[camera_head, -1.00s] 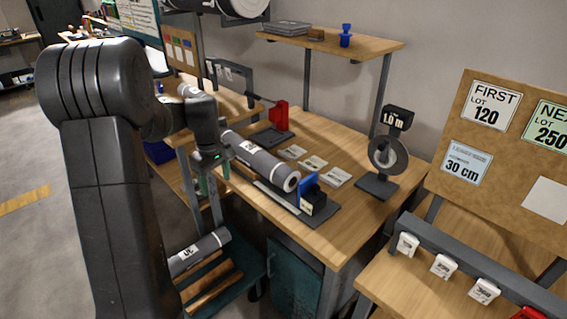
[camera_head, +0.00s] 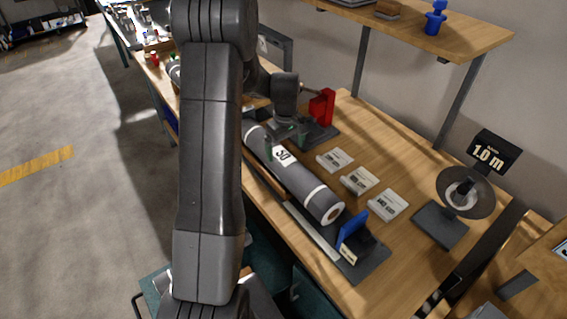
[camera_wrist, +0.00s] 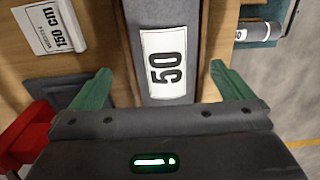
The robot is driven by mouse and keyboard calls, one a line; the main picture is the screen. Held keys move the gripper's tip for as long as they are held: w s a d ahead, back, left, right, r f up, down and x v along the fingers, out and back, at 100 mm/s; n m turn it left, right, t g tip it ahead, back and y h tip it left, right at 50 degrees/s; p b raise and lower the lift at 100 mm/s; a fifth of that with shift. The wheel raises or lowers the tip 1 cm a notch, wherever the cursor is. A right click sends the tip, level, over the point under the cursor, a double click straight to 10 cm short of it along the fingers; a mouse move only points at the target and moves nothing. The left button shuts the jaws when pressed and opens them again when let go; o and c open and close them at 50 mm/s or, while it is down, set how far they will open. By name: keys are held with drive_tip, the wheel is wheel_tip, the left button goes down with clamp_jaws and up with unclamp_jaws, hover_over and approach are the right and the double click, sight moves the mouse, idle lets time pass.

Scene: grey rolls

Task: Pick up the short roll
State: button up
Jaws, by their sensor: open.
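A long grey roll (camera_head: 300,183) with a white label reading 50 lies along the workbench. In the wrist view the same roll (camera_wrist: 165,15) runs up the middle, its label facing me. My gripper (camera_wrist: 160,78) is open, its green fingers on either side of this roll with gaps; I cannot tell how far down they reach. In the head view my gripper (camera_head: 284,140) is at the roll's far part, partly hidden by my arm. Another grey roll (camera_wrist: 252,32), with a white band, lies on a teal surface at the wrist view's upper right. Which roll is the short one is unclear.
A red device (camera_head: 322,107) on a dark plate stands just beyond my gripper. White cards (camera_head: 359,180) lie right of the roll. A blue-faced stop (camera_head: 353,235) is past its near end.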

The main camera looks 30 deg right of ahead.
sight(283, 155)
drive_tip(key=shift+s+a+f, duration=0.1)
drive_tip(key=shift+a+f, duration=0.05)
drive_tip(key=shift+f, duration=0.25)
drive_tip(key=shift+w+a+f+p, duration=0.15)
drive_tip(key=shift+f+p, duration=0.35)
drive_tip(key=shift+f, duration=0.75)
drive_tip(key=shift+w+a+f+p, duration=0.15)
drive_tip(key=shift+f+p, duration=0.3)
drive_tip(key=shift+f, duration=0.75)
drive_tip(key=shift+d, duration=0.1)
drive_tip(key=c, duration=1.3)
drive_tip(key=shift+r, duration=0.1)
